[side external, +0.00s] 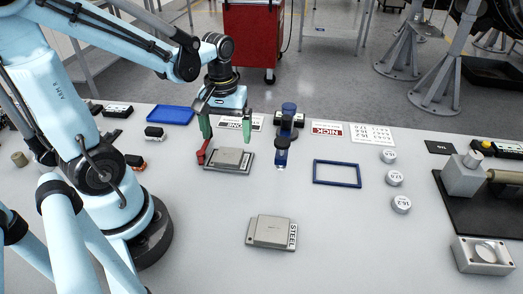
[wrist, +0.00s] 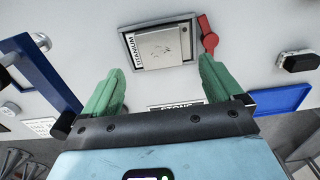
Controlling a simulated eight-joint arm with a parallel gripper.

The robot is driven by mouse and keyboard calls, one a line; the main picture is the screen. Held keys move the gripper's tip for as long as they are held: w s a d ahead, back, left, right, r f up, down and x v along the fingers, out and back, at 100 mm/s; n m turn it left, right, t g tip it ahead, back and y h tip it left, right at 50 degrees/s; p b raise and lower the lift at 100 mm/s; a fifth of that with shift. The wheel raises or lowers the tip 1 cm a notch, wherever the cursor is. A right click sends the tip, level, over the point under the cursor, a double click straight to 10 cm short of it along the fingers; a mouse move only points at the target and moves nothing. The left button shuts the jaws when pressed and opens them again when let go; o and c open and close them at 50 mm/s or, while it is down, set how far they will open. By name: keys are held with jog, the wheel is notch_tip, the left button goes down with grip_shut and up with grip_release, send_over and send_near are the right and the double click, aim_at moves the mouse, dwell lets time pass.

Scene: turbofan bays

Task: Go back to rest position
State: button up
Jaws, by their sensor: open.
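My gripper (side external: 226,125) is open and empty, with two green fingers spread apart.
A second block labelled STEEL (side external: 268,230) lies nearer the front. A blue and dark upright instrument (side external: 283,140) stands right of my gripper. A blue frame (side external: 337,173), several round weights (side external: 394,178) and a blue tray (side external: 170,115) lie around.

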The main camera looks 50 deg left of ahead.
aim_at(229, 155)
jog(key=shift+f, duration=3.15)
notch_tip(229, 155, up, 16)
jog(key=shift+o, duration=0.3)
jog(key=shift+o, duration=0.4)
jog(key=shift+d, duration=0.2)
jog(key=s+d+r+m, duration=0.2)
jog(key=d+r+m, duration=0.1)
jog(key=d+m, duration=0.7)
jog(key=s+d+r+m, duration=0.25)
jog(key=d+m, duration=0.55)
jog(key=d, duration=0.5)
notch_tip(229, 155, down, 8)
jog(key=shift+a+f, duration=0.2)
